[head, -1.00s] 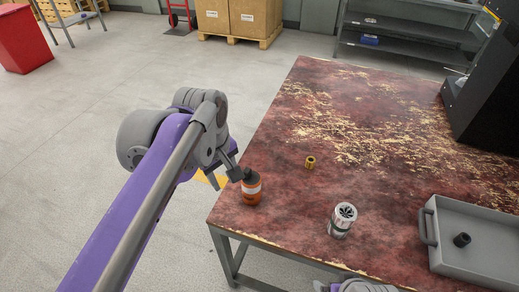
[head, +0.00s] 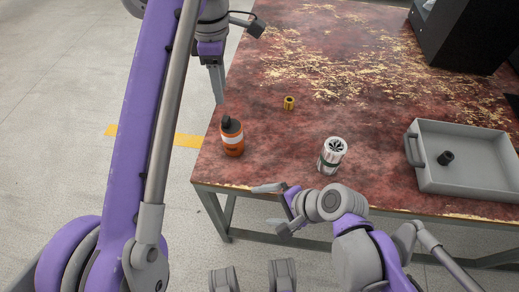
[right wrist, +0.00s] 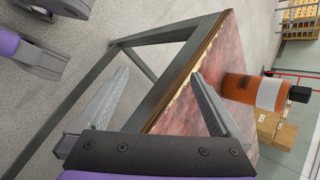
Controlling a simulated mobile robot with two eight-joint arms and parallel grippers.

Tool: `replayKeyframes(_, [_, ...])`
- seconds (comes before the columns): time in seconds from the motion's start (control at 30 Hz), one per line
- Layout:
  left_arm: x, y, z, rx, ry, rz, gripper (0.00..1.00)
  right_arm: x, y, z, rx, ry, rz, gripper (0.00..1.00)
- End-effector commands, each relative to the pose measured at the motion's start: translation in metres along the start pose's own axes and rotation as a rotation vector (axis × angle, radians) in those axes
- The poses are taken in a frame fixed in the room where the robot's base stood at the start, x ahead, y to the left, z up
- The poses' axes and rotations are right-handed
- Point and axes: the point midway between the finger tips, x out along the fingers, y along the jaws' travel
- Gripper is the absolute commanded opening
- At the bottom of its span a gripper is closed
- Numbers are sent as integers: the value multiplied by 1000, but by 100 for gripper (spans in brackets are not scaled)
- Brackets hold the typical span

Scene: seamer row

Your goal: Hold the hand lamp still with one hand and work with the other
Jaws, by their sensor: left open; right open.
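A white cylinder with a dark slotted top (head: 332,156) stands upright near the table's front edge. I cannot tell whether it is the hand lamp. An orange bottle with a white band and dark cap (head: 233,138) stands at the front left corner; it also shows in the right wrist view (right wrist: 238,87). A small brass-coloured ring (head: 289,103) sits behind them.
The worn red table (head: 330,55) has free room in its middle. A grey tray (head: 470,182) with a black ring (head: 445,158) in it stands at the right. A black machine housing (head: 465,35) stands at the back right.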

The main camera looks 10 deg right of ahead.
Motion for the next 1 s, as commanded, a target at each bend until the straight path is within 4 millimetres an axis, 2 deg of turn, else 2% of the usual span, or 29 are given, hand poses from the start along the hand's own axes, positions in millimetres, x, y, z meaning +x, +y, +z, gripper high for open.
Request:
replayKeyframes(0.03, [0,0,0,0,0,0,50,2,-17,1,148,-32,-59,100])
replayKeyframes(0.2, [0,0,0,1,0,0,50,4,-68,-15,650,-114,-263,100])
replayKeyframes(0.4, [0,0,0,1,0,0,50,-1,-105,-35,1070,-236,-410,100])
replayKeyframes(0.53, [0,0,0,1,0,0,50,-4,-116,-42,1204,-285,-451,100])
replayKeyframes(0.67, [0,0,0,1,0,0,50,0,-121,-44,1245,-302,-460,100])
replayKeyframes(0.77, [0,0,0,1,0,0,50,9,-126,-44,1246,-303,-459,100])
replayKeyframes(1.0, [0,0,0,1,0,0,50,46,-146,-44,1242,-304,-457,100])
